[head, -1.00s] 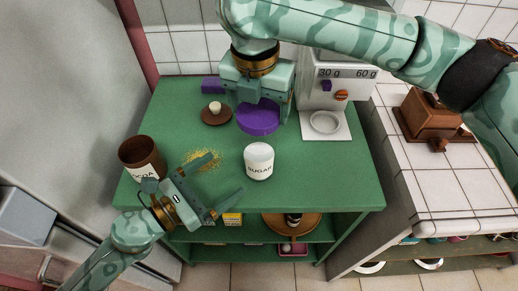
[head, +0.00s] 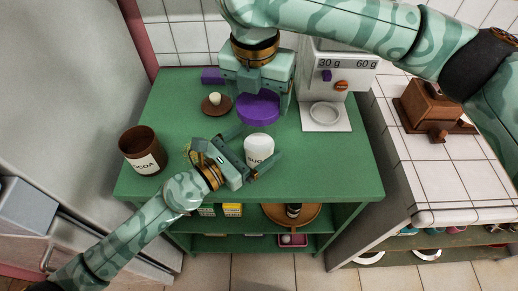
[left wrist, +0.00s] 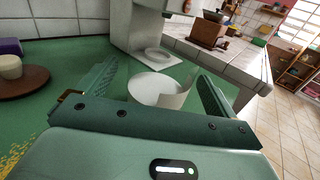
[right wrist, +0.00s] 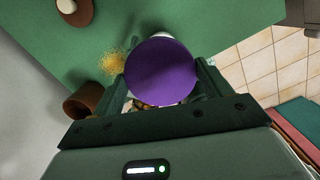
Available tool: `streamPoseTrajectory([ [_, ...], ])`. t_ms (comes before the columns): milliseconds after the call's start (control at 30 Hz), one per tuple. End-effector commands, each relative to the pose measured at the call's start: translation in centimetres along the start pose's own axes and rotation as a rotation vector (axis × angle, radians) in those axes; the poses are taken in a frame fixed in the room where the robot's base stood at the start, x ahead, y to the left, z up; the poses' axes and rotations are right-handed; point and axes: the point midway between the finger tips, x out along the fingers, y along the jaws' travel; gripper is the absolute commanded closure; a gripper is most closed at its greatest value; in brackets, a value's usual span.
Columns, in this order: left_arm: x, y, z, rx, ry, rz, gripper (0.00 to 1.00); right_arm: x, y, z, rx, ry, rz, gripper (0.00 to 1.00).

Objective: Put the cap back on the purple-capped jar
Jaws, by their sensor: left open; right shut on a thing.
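The purple cap (head: 258,108) is held between the fingers of my right gripper (head: 257,100), above the back half of the green top. In the right wrist view the round cap (right wrist: 162,74) fills the space between the fingers. The white sugar jar (head: 259,146) stands upright and has no cap on it. My left gripper (head: 249,157) is open, with its fingers reaching to either side of the jar. In the left wrist view the jar (left wrist: 160,88) sits between the open fingers. Part of its label is hidden by my gripper.
An open brown cocoa jar (head: 142,151) stands at the left, with a brown lid (head: 216,105) behind. A purple box (head: 212,75) lies at the back. Yellowish crumbs (left wrist: 22,155) lie near the left gripper. The front right top is clear.

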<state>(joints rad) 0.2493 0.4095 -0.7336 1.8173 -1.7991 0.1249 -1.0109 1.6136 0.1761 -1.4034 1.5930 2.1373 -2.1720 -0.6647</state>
Motion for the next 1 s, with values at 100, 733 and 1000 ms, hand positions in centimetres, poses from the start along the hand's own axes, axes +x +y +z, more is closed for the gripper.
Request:
streamPoseTrajectory([
  [100,1.2,0.0,0.1,-0.001,-0.001,0.000,0.07,0.0,0.0,0.0,0.000,0.000,0.000,0.44],
  [733,1.8,0.0,0.0,-0.001,0.001,0.000,0.65,0.0,0.0,0.0,0.000,0.000,0.000,0.44],
  [1000,1.8,0.0,0.0,-0.001,0.001,0.000,0.74,2.1,0.0,-0.3,0.001,0.002,-0.002,0.44],
])
